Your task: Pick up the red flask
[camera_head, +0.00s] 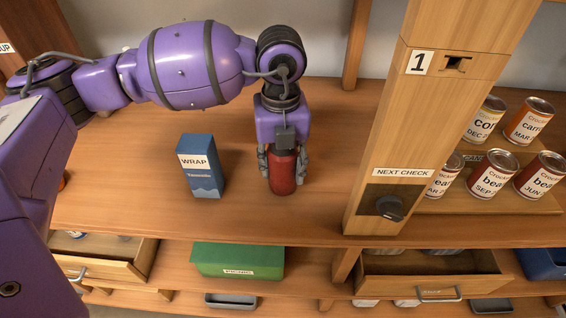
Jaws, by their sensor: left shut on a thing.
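The red flask (283,181) stands upright on the wooden shelf, near the middle of the head view. My left gripper (284,162) comes down on it from above, with its grey fingers on either side of the flask. It is shut on the flask's upper part, and the fingers and palm hide the top. The flask's base seems to be on or very close to the shelf; I cannot tell if there is a gap. My right gripper is not in view.
Below are a green box (238,260) and open drawers (428,275). The shelf behind the WRAP box is clear.

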